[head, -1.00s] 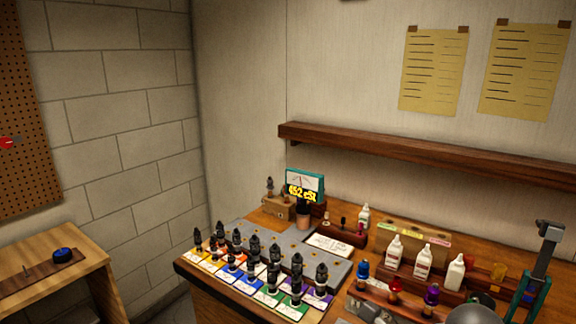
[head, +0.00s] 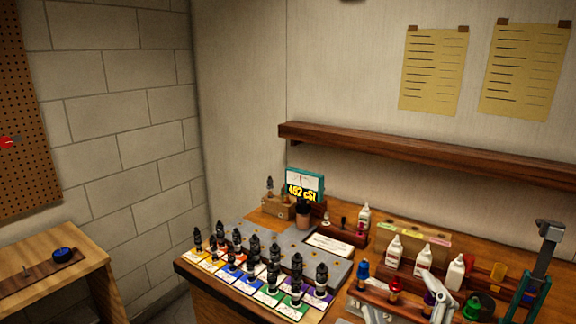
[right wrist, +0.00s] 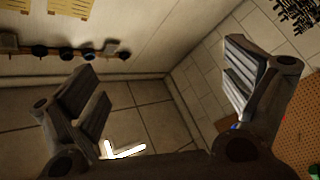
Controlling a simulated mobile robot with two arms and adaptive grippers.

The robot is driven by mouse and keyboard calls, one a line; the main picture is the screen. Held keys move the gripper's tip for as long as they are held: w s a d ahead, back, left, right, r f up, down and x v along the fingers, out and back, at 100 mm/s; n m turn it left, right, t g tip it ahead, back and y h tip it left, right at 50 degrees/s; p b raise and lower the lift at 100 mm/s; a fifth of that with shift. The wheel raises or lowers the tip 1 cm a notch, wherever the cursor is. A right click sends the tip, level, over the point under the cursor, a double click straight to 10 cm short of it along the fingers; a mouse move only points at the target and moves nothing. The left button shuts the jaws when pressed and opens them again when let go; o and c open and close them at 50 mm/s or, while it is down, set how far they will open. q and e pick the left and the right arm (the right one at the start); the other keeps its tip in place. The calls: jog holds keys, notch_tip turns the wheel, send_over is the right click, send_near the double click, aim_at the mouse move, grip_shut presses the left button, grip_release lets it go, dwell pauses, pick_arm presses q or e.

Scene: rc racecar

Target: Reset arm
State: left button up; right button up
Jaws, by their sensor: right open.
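My right gripper (head: 402,302) shows at the bottom right of the head view, in front of the bottles on the workbench. In the right wrist view, its two dark fingers (right wrist: 160,92) stand wide apart with nothing between them. That view is turned and looks past the fingers at the wall, floor and pegboard. My left gripper is not in view.
The workbench (head: 212,280) carries several black shocks (head: 275,254) on coloured cards, white bottles (head: 424,258), a meter (head: 304,184) and a green-and-grey stand (head: 535,270). A wooden shelf (head: 430,156) runs above. A side table (head: 75,250) stands left.

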jog(key=s+d+f+m+g+h, duration=0.1)
jog(key=d+f+m+g+h, duration=0.1)
jog(key=f, duration=0.3)
jog(key=s+d+f+m+g+h, duration=0.1)
jog(key=d+f+m+g, duration=0.15)
jog(key=f, duration=0.35)
jog(key=s+a+f+m+g+y, duration=0.1)
jog(key=s+a+f+m+g, duration=0.1)
jog(key=s+f+g, duration=0.6)
jog(key=s+a+f+m+g+y, duration=0.15)
jog(key=s+f+g, duration=0.35)
jog(key=s+f, duration=0.7)
notch_tip(320, 180, down, 26)
jog(key=s, duration=0.3)
jog(key=s+d+f+g, duration=0.2)
jog(key=s+d+f, duration=0.1)
jog(key=s+f, duration=1.1)
jog(key=shift+s+f+h, duration=0.4)
jog(key=shift+s+h, duration=0.05)
jog(key=shift+s, duration=0.4)
